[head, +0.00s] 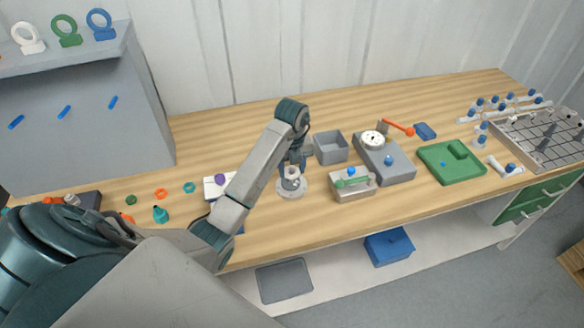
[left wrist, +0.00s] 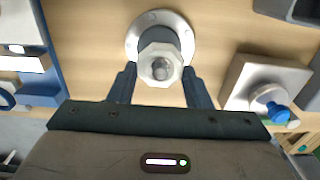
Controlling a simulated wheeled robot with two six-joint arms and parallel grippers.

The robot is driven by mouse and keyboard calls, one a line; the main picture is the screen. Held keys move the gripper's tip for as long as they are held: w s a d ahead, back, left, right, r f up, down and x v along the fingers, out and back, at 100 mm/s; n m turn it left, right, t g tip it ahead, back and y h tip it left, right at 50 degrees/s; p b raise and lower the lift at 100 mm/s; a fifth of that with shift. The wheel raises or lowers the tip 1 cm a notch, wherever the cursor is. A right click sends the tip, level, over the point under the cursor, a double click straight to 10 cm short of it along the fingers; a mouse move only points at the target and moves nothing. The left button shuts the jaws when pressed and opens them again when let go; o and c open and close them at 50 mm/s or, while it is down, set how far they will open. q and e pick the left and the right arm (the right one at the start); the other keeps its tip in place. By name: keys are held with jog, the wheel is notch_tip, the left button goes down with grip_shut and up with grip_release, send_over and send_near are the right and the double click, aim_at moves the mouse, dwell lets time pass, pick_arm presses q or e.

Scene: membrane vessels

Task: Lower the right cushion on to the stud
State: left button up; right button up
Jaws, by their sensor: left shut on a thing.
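My left gripper (head: 291,165) reaches down over the bench and is shut on a pale, many-sided ring-like piece, seemingly the cushion (left wrist: 147,62). The cushion sits between the two fingers in the left wrist view, with a grey round end, perhaps the stud (left wrist: 160,69), showing in its middle. Below it is a grey post on a round pale flanged base (left wrist: 137,30), which also shows in the head view (head: 291,191). The cushion looks lined up over this base; whether it touches or is seated I cannot tell. My right gripper is not in view.
A grey open bin (head: 331,149) stands behind the base. A metal block with a green bar (head: 354,184) stands close to its right, then a grey box with a dial (head: 385,173) and a green tray (head: 437,166). Small coloured parts lie to the left.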

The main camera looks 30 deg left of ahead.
pick_arm(q)
jog(key=shift+f, duration=0.4)
jog(key=o, duration=1)
jog(key=shift+o, duration=0.2)
